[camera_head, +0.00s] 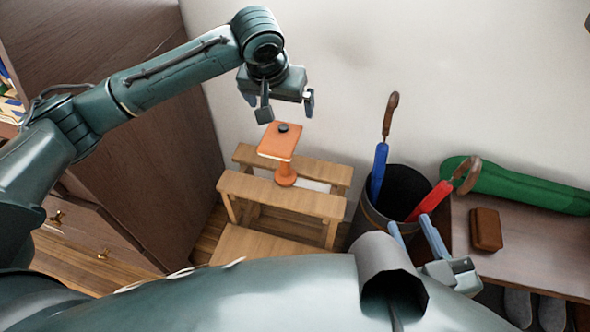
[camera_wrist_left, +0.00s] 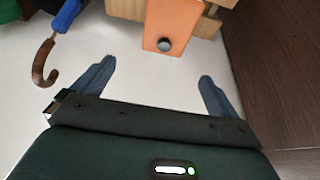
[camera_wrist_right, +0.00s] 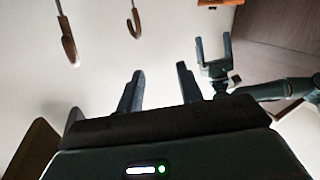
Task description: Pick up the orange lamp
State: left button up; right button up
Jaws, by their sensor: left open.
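The orange lamp (camera_head: 277,146) has a flat, box-like shade with a dark round knob on top and a short orange stem and base. It stands upright on a wooden stool-like stand (camera_head: 275,193). My left gripper (camera_head: 286,110) is open and empty, above and slightly behind the lamp, not touching it. In the left wrist view the lamp's shade and knob (camera_wrist_left: 172,22) show beyond the open fingers, at the top of the picture. My right gripper (camera_head: 412,226) is empty, its fingers apart, near the dark umbrella bin. In the right wrist view only a bit of orange (camera_wrist_right: 220,3) shows at the top.
A dark bin (camera_head: 404,190) holds a blue umbrella (camera_head: 379,172) and a red umbrella (camera_head: 430,202) right of the stand. A bench (camera_head: 530,243) carries a green rolled item (camera_head: 520,187) and a brown box (camera_head: 487,230). A dark wooden cabinet (camera_head: 150,180) stands left. A pale wall is behind.

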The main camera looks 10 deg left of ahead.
aim_at(282, 131)
pick_arm(q)
jog(key=b+x, duration=0.2)
jog(key=x, duration=0.5)
jog(key=shift+a+f+b, duration=0.1)
jog(key=shift+f+b, duration=0.3)
jog(key=f+b, duration=0.2)
jog(key=f, duration=0.1)
jog(key=f+b, duration=0.1)
jog(key=f, duration=0.1)
jog(key=shift+w+a, duration=0.2)
jog(key=shift+w, duration=0.2)
jog(key=shift+f, duration=0.1)
pick_arm(e)
jog(key=shift+s+a+n+t+y, duration=0.1)
jog(key=shift+a+n+t+y, duration=0.3)
jog(key=shift+a+t+y, duration=0.6)
jog(key=shift+d+r, duration=0.1)
jog(key=shift+d, duration=0.05)
pick_arm(q)
jog(key=c, duration=1.6)
